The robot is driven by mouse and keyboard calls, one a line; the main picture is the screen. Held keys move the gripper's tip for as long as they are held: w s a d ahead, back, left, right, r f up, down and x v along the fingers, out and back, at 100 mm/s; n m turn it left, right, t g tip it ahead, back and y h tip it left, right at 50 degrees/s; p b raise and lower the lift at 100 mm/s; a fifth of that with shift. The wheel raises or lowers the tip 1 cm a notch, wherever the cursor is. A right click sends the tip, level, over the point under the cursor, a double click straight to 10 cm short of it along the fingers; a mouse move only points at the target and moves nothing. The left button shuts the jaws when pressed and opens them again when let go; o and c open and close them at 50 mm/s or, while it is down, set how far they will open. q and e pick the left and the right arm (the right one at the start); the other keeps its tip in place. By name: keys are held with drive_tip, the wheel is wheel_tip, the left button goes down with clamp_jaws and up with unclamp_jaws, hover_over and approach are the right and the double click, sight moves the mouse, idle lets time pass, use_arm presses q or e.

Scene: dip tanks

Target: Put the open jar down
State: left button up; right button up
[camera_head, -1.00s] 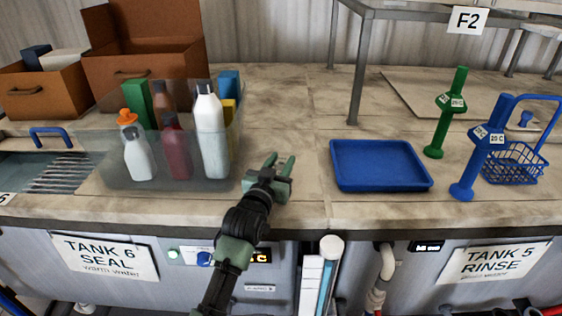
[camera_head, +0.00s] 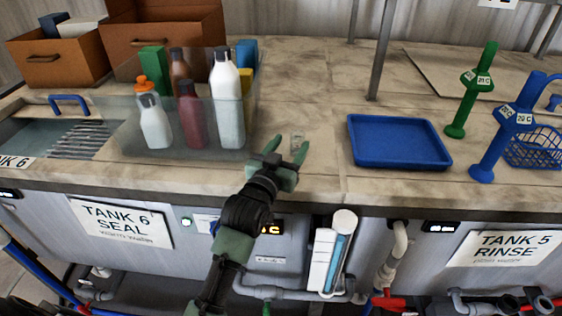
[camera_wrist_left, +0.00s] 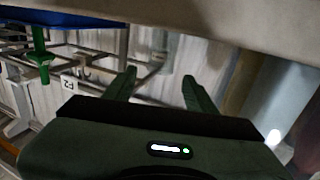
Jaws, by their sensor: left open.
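My left gripper (camera_head: 287,152) is over the front part of the counter, between the clear bin and the blue tray. Its two green fingers are apart with nothing clearly held. They also show spread in the left wrist view (camera_wrist_left: 160,85). A small, clear, pale object (camera_head: 298,139), probably the open jar, shows at the fingertips, close to the right finger. It is too small and faint to tell its rim or whether it touches the finger. I cannot make out the jar in the left wrist view. My right gripper is not in view.
A clear bin (camera_head: 133,165) with several bottles and boxes stands left of the gripper. A blue tray (camera_head: 400,143) lies to the right, with green (camera_head: 470,92) and blue (camera_head: 500,135) posts beyond. The counter (camera_head: 318,95) behind the gripper is bare.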

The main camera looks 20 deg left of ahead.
use_arm(q)
drive_tip(key=s+b, duration=0.1)
drive_tip(key=s, duration=0.5)
drive_tip(key=shift+s+a, duration=0.1)
drive_tip(key=shift+s, duration=0.1)
